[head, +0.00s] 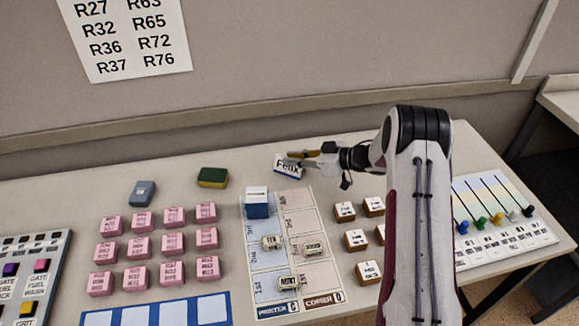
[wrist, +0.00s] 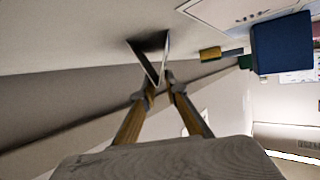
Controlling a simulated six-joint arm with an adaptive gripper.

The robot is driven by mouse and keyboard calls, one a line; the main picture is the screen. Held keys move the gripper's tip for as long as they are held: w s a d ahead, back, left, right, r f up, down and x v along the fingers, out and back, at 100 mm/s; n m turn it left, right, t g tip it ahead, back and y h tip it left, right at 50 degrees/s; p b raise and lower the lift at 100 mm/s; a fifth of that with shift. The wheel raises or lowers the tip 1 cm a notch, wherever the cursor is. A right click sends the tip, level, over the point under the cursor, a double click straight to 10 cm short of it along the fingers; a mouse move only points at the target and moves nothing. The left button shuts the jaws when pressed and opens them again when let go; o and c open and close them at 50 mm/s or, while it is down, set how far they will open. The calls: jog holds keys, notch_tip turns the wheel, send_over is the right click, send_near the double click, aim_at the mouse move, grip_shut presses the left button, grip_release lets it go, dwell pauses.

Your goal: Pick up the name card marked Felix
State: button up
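The name card marked Felix (head: 287,168) is a small white folded card with a blue lower edge. It stands on the table behind the printed mat in the head view. In the wrist view the card (wrist: 150,62) is seen end-on as a V, its ridge towards my fingers. My gripper (head: 301,158) comes in from the right, at the card's upper right end. In the wrist view my gripper's fingertips (wrist: 161,90) lie on either side of the ridge, close to it with a small gap. Firm contact does not show.
A blue box (head: 257,204) stands on the printed mat (head: 285,311), with several small tags. A green and yellow sponge (head: 213,178), a grey-blue block (head: 142,193) and several pink blocks (head: 172,243) lie left. Several wooden blocks (head: 355,240) and a slider panel (head: 505,215) are right.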

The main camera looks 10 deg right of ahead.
jog(key=shift+r, duration=0.1)
dwell(0.3)
jog(key=shift+r, duration=4.9)
jog(key=shift+c, duration=0.2)
